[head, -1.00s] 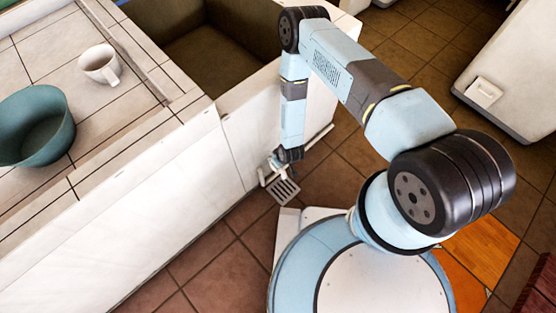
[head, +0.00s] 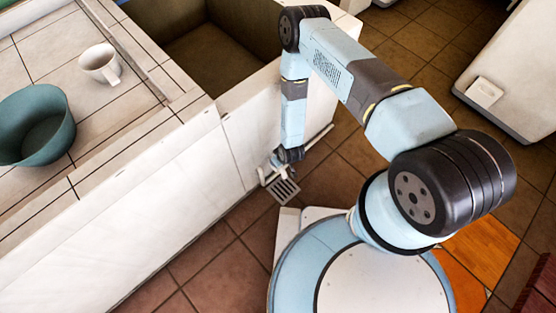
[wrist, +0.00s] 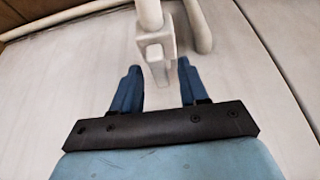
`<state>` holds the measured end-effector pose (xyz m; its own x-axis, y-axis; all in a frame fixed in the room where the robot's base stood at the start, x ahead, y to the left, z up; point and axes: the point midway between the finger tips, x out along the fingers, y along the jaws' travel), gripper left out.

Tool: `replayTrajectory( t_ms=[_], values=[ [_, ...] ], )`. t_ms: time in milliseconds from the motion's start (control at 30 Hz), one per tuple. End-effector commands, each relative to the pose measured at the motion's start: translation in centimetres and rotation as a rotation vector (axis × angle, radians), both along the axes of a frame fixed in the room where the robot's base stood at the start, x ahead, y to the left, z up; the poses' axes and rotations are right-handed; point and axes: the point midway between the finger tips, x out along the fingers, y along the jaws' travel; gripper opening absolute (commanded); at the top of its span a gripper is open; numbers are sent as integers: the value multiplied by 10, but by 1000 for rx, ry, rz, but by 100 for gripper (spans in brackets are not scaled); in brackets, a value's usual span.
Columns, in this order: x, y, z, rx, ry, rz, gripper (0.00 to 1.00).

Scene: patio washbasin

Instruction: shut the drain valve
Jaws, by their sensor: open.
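The drain valve, a white pipe fitting with a blocky, flat handle (wrist: 153,48), shows at the top middle of the wrist view, against the pale basin wall. My gripper (wrist: 158,68) is open, with one blue finger on each side of the handle's lower end. A gap shows between the handle and each finger, and I cannot tell whether the handle reaches fully between them in depth. In the head view my gripper (head: 277,163) is low beside the basin wall, above the floor drain. The valve is mostly hidden there by my arm.
A floor drain grate (head: 284,191) lies below my gripper. The white counter (head: 150,215) with its dark sink (head: 215,50) stands on the left, holding a white mug (head: 100,64) and a teal bowl (head: 37,125). A second white pipe (wrist: 198,25) runs close beside the valve.

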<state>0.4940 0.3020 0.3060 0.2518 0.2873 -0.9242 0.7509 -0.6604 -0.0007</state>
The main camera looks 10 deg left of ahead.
Motion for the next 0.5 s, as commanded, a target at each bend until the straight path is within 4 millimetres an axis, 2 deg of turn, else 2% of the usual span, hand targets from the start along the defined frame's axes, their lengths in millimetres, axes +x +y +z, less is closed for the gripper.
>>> replayTrajectory(
  t_ms=[167,500],
  values=[
    [-4,-5,16,-1,1,0,44],
    [-21,-24,77,0,1,0,44]
  ],
)
